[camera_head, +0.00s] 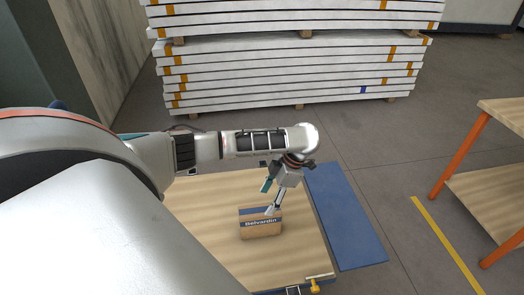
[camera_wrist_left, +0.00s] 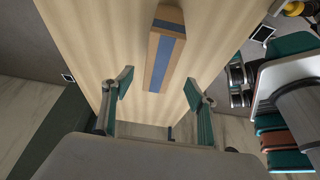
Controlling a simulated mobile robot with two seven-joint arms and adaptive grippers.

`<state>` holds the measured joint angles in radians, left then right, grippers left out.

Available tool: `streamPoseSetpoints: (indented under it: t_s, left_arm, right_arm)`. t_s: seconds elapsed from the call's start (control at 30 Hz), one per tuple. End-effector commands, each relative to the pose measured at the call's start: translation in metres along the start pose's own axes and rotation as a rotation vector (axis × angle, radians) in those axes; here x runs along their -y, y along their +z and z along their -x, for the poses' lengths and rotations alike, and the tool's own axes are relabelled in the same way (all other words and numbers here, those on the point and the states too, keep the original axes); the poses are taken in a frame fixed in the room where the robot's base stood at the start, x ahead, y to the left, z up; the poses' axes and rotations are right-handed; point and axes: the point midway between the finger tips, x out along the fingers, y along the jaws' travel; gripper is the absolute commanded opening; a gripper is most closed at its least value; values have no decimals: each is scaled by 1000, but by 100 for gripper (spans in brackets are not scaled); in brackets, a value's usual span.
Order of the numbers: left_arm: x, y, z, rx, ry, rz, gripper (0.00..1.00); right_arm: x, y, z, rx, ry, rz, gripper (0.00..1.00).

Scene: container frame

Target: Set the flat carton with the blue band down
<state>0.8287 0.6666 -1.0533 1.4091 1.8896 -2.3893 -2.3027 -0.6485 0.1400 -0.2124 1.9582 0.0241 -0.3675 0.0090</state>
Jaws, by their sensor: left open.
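The flat carton with the blue band (camera_head: 261,229) is a brown box with white lettering on its band. It rests on the light wooden tabletop (camera_head: 200,215), near its right side. In the left wrist view the carton (camera_wrist_left: 165,50) shows as a narrow brown face with a blue stripe, beyond the fingertips. My left gripper (camera_head: 273,208) is just above and behind the carton in the head view. In the left wrist view the gripper (camera_wrist_left: 158,88) is open, its green-padded fingers apart with nothing between them. My right gripper is in neither view.
A blue mat (camera_head: 343,215) lies right of the tabletop. A stack of white panels (camera_head: 290,75) stands behind. A wooden bench with orange legs (camera_head: 490,185) is at the right. A yellow floor line (camera_head: 447,245) runs between. Bare wood surrounds the carton.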

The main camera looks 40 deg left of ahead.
Motion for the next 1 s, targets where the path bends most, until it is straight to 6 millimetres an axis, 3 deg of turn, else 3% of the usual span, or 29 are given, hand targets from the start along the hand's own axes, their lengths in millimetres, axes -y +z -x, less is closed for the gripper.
streamPoseSetpoints:
  t_s: [0.03, 0.2, 0.33, 0.43, 0.57, 0.7, 0.9, 1.0]
  left_arm:
    - [-1, -1, 14, 2, 2, 0, 58]
    - [0, 0, 36, 1, 1, 0, 58]
    - [2, 1, 42, 1, -2, 4, 58]
    - [19, 11, 35, 27, -16, 51, 58]
    - [75, 44, 10, 124, -80, 242, 58]
    - [158, 88, -10, 284, -248, 572, 58]
    - [252, 136, 3, 463, -630, 1091, 58]
    - [276, 148, 16, 505, -858, 1363, 58]
  right_arm:
    - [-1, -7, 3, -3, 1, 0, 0]
    - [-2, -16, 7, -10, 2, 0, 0]
    - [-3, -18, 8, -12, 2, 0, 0]
    - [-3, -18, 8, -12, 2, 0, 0]
    - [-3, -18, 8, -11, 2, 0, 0]
    - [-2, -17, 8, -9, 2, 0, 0]
    - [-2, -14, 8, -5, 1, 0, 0]
    - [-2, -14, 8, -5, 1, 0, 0]
